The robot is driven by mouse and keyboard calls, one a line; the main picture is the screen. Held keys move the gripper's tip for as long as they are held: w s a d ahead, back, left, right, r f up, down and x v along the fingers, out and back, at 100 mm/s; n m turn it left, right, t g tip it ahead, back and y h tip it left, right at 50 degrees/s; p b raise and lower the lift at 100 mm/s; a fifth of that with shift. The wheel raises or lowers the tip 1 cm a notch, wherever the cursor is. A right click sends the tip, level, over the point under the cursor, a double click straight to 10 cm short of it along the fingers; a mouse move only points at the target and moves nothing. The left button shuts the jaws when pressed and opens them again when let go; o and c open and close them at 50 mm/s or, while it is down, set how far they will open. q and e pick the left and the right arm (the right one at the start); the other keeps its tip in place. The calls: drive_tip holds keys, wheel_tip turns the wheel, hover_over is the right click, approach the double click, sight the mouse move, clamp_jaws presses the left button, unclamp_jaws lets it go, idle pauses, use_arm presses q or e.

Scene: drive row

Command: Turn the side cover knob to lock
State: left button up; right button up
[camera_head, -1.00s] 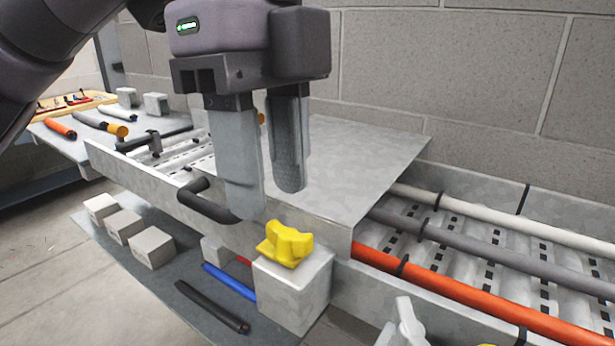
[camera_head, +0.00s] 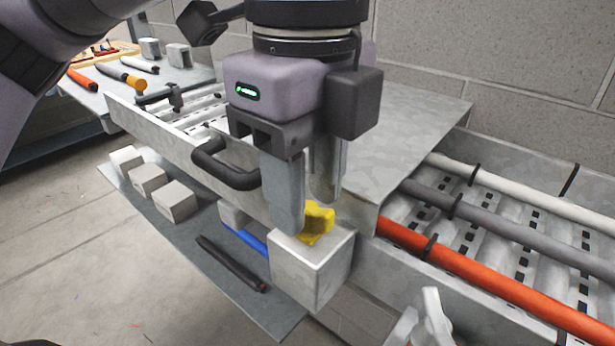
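The yellow knob (camera_head: 318,222) sits on top of a grey box (camera_head: 316,267) at the side of the metal cover (camera_head: 415,125). My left gripper (camera_head: 308,215) points down at the knob from above. One finger stands in front of the knob's left part and hides some of it; the other is behind, near its upper edge. The fingers are apart, with a gap between them. I cannot tell whether they touch the knob.
A black handle (camera_head: 225,167) sticks out of the cover's side, left of my gripper. Orange (camera_head: 480,275), grey and white cables run along the tray at right. A lower shelf (camera_head: 215,245) holds several grey blocks and dark and blue rods.

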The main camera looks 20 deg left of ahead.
use_arm(q)
clamp_jaws()
drive_tip(key=shift+m, duration=0.3)
drive_tip(key=shift+f+m+b, duration=0.15)
drive_tip(key=shift+m+b, duration=0.8)
drive_tip(key=shift+m, duration=0.25)
drive_tip(key=m+b, duration=0.1)
drive_tip(key=m, duration=0.3)
drive_tip(key=shift+m, duration=0.3)
drive_tip(key=m, duration=0.4)
drive_tip(key=shift+m+b, duration=0.3)
drive_tip(key=m, duration=0.5)
drive_tip(key=shift+m+p, duration=0.3)
drive_tip(key=shift+p, duration=0.1)
